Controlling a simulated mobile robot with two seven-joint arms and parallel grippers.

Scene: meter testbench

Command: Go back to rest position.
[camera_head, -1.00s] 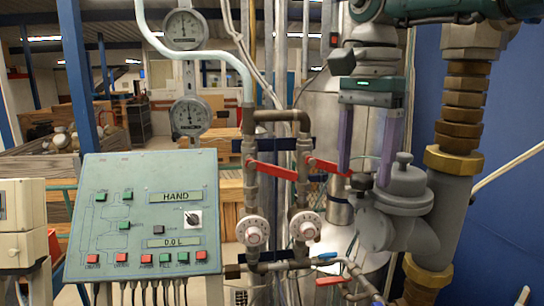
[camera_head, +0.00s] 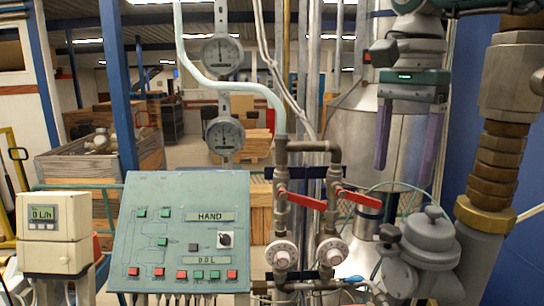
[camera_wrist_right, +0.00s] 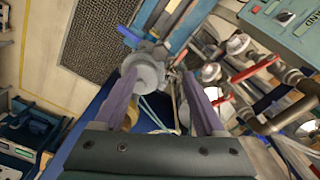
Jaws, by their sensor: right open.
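My right gripper (camera_head: 401,178) hangs from the upper right in the head view. Its two purple fingers point down, apart and empty. The fingertips appear above and slightly left of a grey valve body (camera_head: 430,235); I see a clear gap in the picture. In the right wrist view the open fingers (camera_wrist_right: 158,78) frame a round grey part and some pipework, with nothing held between them. My left gripper is in neither view.
The green control panel (camera_head: 185,225) stands left of two red-handled valves (camera_head: 300,200) with white dials. Two round gauges (camera_head: 224,95) hang above. A beige meter (camera_head: 55,235) stands at far left. Thick brass and grey piping (camera_head: 490,160) rises close at right.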

